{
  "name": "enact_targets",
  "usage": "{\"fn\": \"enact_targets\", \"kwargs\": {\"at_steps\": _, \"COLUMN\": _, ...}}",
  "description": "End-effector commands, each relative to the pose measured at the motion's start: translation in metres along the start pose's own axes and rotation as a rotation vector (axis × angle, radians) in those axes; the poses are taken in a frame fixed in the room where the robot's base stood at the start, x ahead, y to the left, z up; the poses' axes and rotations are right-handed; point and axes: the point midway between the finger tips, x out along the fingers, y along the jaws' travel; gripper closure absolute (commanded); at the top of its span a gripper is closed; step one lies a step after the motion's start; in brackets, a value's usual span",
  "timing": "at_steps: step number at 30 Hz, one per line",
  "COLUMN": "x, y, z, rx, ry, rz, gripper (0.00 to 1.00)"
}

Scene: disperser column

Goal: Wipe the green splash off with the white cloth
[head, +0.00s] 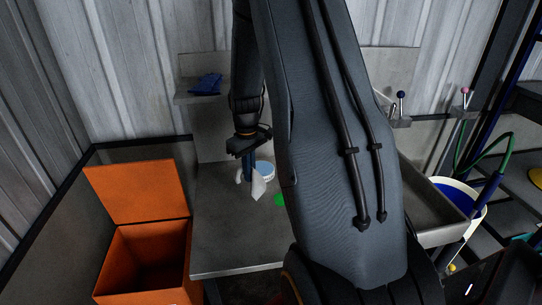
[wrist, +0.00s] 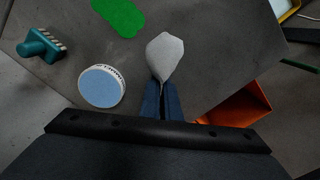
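The white cloth (wrist: 165,58) hangs from the tips of my gripper's blue fingers (wrist: 163,98), which are closed together on it. In the head view the cloth (head: 258,186) shows below my gripper (head: 250,173), over the grey worktop (head: 230,235). The green splash (head: 280,199) is a flat bright patch on the worktop, a little right of the cloth and partly hidden by my arm. In the wrist view the splash (wrist: 118,15) lies at the top, up and left of the cloth. The cloth and splash look apart; the cloth's height is hard to tell.
A round blue-topped white tub (wrist: 102,86) stands close beside my gripper. A teal brush (wrist: 40,47) lies farther left in the wrist view. An orange bin (head: 143,262) with its lid up stands left of the worktop.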

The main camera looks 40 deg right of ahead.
Motion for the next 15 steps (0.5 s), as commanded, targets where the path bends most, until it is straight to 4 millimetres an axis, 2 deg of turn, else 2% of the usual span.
{"fn": "enact_targets", "kwargs": {"at_steps": 1, "x": -0.007, "y": 0.014, "z": 0.01, "rx": -0.006, "ry": -0.002, "rz": -0.001, "gripper": 1.0}}
{"fn": "enact_targets", "kwargs": {"at_steps": 6, "x": -0.015, "y": 0.044, "z": 0.027, "rx": -0.042, "ry": -0.001, "rz": 0.0, "gripper": 1.0}}
{"fn": "enact_targets", "kwargs": {"at_steps": 10, "x": -0.017, "y": 0.055, "z": 0.034, "rx": -0.055, "ry": -0.001, "rz": -0.001, "gripper": 1.0}}
{"fn": "enact_targets", "kwargs": {"at_steps": 15, "x": -0.011, "y": 0.059, "z": 0.036, "rx": -0.063, "ry": -0.002, "rz": -0.001, "gripper": 1.0}}
